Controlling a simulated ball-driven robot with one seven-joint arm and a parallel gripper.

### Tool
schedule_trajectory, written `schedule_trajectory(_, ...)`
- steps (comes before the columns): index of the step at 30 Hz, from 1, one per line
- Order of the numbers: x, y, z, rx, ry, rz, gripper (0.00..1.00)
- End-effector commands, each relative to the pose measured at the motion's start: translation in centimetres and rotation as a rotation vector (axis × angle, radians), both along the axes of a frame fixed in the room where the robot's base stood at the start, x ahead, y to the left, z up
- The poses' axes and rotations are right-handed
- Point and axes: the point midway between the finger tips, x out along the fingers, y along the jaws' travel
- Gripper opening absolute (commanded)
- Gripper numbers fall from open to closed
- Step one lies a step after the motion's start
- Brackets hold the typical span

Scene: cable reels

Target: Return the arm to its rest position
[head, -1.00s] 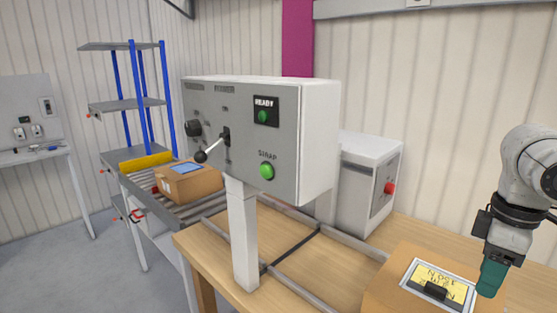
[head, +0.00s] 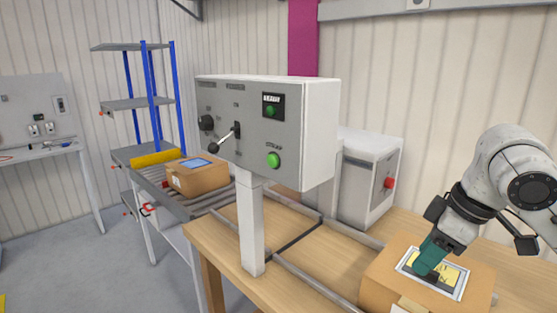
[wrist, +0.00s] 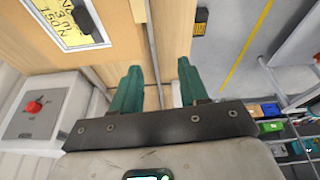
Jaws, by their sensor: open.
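My gripper (head: 428,257) is at the right in the head view, at the end of my white arm, in front of the cardboard box (head: 378,283) with a yellow label in that view. The wrist view shows the gripper's two teal fingers (wrist: 158,82) apart with nothing between them. In the wrist view the box's label (wrist: 75,20) lies to the left of the fingers, not between them. Part of the label is hidden behind the fingers in the head view.
A grey control panel (head: 255,130) on a white post stands over the wooden table (head: 225,262). A white unit with a red knob (head: 389,183) stands behind. Another box (head: 198,178) sits on the roller conveyor at left. The wrist view shows coloured bins (wrist: 270,110) on a rack.

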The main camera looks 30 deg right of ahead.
Motion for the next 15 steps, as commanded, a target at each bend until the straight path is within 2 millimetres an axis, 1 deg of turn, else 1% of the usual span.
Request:
schedule_trajectory(1,1.1,1.2,-0.1,0.028,-0.038,0.013,0.44)
schedule_trajectory(3,2.7,2.8,-0.1,0.066,-0.096,0.021,0.44)
schedule_trajectory(5,4.1,4.4,-0.3,0.108,-0.149,0.023,0.44)
schedule_trajectory(6,5.1,5.5,-0.5,0.14,-0.183,0.02,0.44)
schedule_trajectory(8,6.3,7.1,-1.0,0.188,-0.23,0.009,0.44)
schedule_trajectory(9,6.9,8.1,-1.4,0.22,-0.255,-0.001,0.44)
schedule_trajectory(11,7.8,9.6,-2.3,0.267,-0.286,-0.021,0.44)
schedule_trajectory(14,8.6,11.8,-4.4,0.337,-0.31,-0.069,0.44)
schedule_trajectory(15,8.7,12.7,-5.4,0.362,-0.312,-0.089,0.44)
